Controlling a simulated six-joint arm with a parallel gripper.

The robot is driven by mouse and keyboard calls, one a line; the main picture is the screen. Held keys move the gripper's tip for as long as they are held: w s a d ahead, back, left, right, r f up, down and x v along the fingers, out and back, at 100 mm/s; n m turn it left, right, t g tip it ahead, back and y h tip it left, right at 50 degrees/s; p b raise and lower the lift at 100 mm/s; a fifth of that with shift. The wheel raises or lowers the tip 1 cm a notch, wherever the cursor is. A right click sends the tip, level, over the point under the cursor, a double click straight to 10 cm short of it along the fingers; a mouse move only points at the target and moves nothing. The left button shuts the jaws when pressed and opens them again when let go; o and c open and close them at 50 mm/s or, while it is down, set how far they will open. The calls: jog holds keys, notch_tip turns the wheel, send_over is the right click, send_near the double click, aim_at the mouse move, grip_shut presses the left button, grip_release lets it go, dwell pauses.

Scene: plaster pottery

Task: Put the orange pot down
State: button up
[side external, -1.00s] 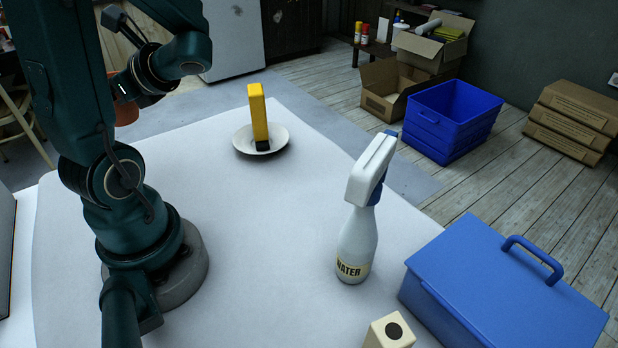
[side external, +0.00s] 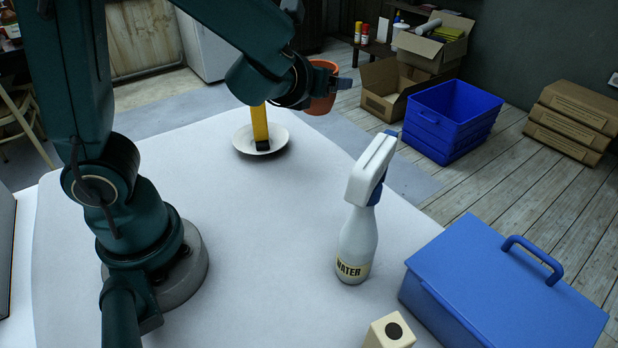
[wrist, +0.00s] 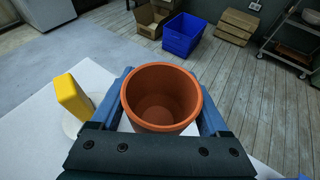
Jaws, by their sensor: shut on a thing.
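The orange pot (side external: 322,88) is upright, held in the air by my gripper (side external: 335,84) above the far part of the white table. In the wrist view the orange pot (wrist: 161,100) sits between the two blue fingers of my gripper (wrist: 162,98), one on each side. It looks empty, with its rim facing up. In the side view my wrist covers part of the pot, and the fingers are only partly visible.
A white saucer (side external: 277,142) on the table holds an upright yellow thing (side external: 260,125). A white spray bottle labelled WATER (side external: 357,245) stands right of centre. A blue toolbox (side external: 500,285) and a pale block (side external: 388,333) are at the front right. The middle of the white table (side external: 265,230) is clear.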

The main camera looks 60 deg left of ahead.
jog(key=shift+m+t+h, duration=0.4)
jog(key=shift+m+h, duration=0.5)
jog(key=d, duration=0.1)
jog(key=d+f, duration=0.1)
jog(key=w+d, duration=0.1)
jog(key=d, duration=0.1)
jog(key=shift+f, duration=7.4)
jog(key=o, duration=1.3)
jog(key=shift+f, duration=0.15)
